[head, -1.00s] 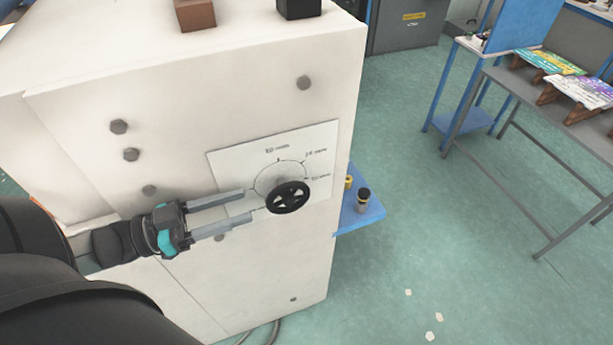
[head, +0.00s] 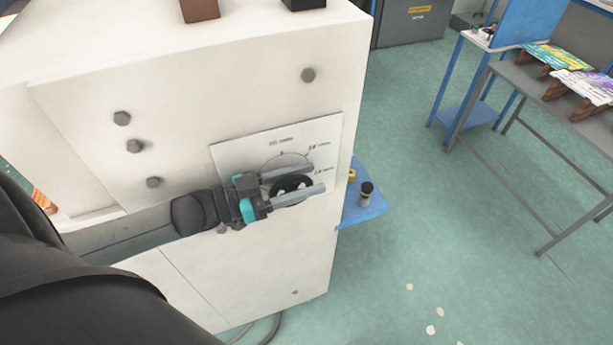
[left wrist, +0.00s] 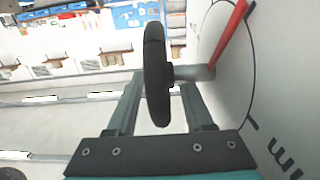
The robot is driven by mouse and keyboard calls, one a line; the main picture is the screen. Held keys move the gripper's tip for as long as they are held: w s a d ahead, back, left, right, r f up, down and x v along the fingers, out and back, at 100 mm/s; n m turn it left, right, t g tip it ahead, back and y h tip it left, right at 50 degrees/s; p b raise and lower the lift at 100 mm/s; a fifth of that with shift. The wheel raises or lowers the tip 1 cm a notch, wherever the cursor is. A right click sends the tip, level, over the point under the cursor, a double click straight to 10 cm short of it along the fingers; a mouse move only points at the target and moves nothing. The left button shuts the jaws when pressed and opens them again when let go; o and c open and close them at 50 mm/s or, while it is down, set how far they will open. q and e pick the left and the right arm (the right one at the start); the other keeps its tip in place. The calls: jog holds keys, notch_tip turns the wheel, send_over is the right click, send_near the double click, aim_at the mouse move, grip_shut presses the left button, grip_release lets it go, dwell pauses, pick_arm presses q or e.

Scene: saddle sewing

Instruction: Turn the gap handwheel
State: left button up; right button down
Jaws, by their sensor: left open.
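The gap handwheel (head: 291,187) is a black spoked wheel on a white dial plate (head: 235,152) on the machine's side. My left gripper (head: 320,178) is open in front of the plate, with one finger above the wheel's hub and one below in the head view, covering part of it. In the left wrist view the wheel (left wrist: 155,75) shows edge-on between the two open fingers (left wrist: 160,110), with its grey shaft (left wrist: 195,73) running to the plate. A red pointer (left wrist: 230,35) shows near the shaft. I cannot tell whether the fingers touch the wheel. My right gripper is not in view.
The white machine body (head: 90,80) has several bolt heads on its side. A blue shelf (head: 365,208) with a small black-topped bottle (head: 366,193) juts out right of the plate. A grey table (head: 500,85) stands at the right, with open green floor between.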

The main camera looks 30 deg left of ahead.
pick_arm(q)
jog(key=shift+w+d, duration=0.2)
jog(key=shift+w, duration=0.05)
grip_shut()
dwell(0.3)
